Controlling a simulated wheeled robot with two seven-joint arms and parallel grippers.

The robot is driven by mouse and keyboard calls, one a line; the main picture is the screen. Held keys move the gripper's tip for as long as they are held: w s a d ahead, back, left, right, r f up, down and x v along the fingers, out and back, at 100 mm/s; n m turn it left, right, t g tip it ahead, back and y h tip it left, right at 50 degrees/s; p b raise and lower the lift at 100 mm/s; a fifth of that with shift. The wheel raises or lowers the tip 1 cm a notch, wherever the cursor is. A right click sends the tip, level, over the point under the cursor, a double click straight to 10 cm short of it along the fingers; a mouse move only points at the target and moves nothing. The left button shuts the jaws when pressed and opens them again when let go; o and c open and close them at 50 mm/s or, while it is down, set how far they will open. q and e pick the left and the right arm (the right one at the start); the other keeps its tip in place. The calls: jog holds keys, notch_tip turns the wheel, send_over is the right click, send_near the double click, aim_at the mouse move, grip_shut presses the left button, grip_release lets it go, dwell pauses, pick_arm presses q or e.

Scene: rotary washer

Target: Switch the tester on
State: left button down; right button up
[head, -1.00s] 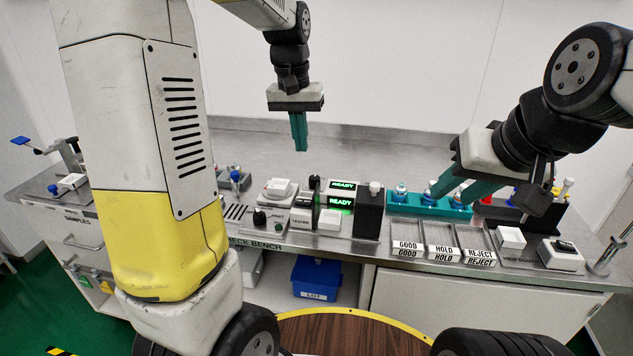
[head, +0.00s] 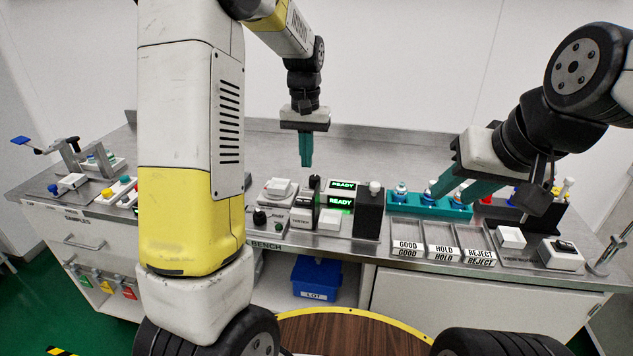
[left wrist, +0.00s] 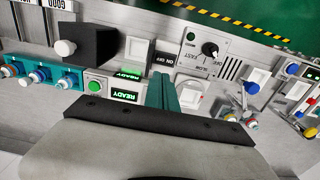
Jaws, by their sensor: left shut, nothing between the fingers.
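The tester (head: 301,218) stands on the bench near the middle, a light box with a dark switch on top. In the left wrist view its black rocker switch (left wrist: 165,60) carries ON and OFF marks; which side is pressed I cannot tell. Two green displays beside it read READY (head: 341,201); they also show in the left wrist view (left wrist: 125,95). My left gripper (head: 306,164) is shut and empty, above and behind the tester, apart from it. In the left wrist view its teal fingers (left wrist: 163,90) point toward the switch. My right gripper (head: 446,198) is open over the bench's right part.
A dial with OFF, SLOW and FAST marks (left wrist: 209,50) lies beside the tester's switch. A dark block (head: 369,214) stands right of the displays. A teal rack (head: 425,209) holds several capped vials. Trays marked GOOD, HOLD and REJECT (head: 441,240) lie at the front right.

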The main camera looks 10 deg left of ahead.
aim_at(308, 201)
pick_arm(q)
notch_tip(308, 201, down, 11)
jog(key=shift+r, duration=0.1)
dwell(0.4)
jog(key=shift+d+f, duration=0.1)
jog(key=shift+f, duration=0.15)
jog(key=shift+a+r, duration=0.25)
jog(key=shift+a, duration=0.55)
